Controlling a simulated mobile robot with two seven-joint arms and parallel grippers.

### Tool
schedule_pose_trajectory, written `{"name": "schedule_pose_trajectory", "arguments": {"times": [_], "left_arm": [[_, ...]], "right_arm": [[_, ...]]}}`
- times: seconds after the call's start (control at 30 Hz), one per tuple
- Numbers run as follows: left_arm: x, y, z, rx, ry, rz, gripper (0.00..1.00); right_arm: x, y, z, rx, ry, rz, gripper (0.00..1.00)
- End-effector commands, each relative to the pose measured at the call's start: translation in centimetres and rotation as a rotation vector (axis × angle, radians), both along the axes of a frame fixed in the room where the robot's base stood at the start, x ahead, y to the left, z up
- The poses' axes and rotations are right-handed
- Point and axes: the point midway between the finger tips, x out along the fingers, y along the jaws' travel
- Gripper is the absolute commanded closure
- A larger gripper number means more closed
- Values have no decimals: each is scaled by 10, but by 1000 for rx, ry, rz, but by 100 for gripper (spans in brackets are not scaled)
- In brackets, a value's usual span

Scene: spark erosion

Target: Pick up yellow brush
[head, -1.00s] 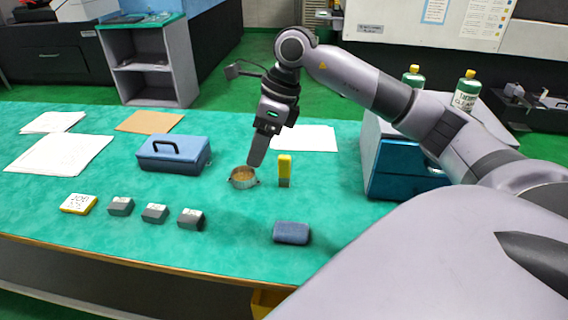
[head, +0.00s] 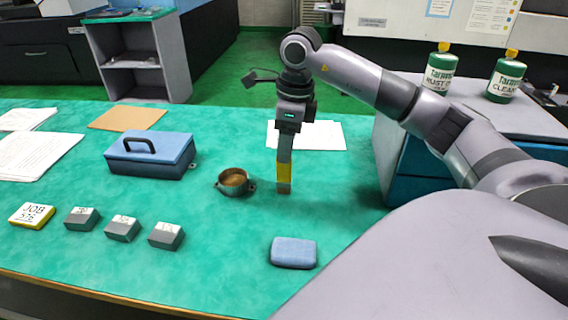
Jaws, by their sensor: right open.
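The yellow brush (head: 284,172) stands upright on the green table, its lower part yellow with a brownish bottom end. My right gripper (head: 284,158) points straight down over it, with its grey fingers at the brush's top and hiding that part. The jaws are open; whether the fingers touch the brush cannot be told from here. My left gripper is not in view.
A small metal pot (head: 233,183) stands just left of the brush. A blue toolbox (head: 150,158) and several grey blocks (head: 122,229) lie further left. A blue pad (head: 293,252) lies in front. A blue cabinet (head: 425,162) stands to the right.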

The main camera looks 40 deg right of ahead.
Motion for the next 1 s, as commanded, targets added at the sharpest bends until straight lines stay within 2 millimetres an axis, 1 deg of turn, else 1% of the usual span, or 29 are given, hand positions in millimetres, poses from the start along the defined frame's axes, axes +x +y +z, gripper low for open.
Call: {"name": "schedule_pose_trajectory", "arguments": {"times": [0.03, 0.1, 0.23, 0.33, 0.53, 0.57, 0.6, 0.7, 1.0], "left_arm": [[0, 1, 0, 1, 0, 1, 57], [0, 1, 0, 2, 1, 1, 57], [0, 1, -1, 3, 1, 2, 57], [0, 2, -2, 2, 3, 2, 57], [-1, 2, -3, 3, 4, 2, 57], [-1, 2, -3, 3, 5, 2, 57], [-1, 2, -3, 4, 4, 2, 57], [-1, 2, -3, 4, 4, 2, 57], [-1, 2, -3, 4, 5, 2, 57]], "right_arm": [[0, 1, -9, 1, 6, 0, 47], [1, 1, -21, 1, 6, 1, 47], [3, 3, -36, 1, 3, 1, 47], [3, 3, -41, 1, 1, 2, 47], [4, 3, -41, 1, 0, 2, 47], [4, 3, -41, 1, 0, 2, 57], [4, 3, -41, 1, 0, 2, 70], [4, 3, -41, 1, 0, 2, 100], [4, 3, -40, 1, 0, 1, 100]]}}
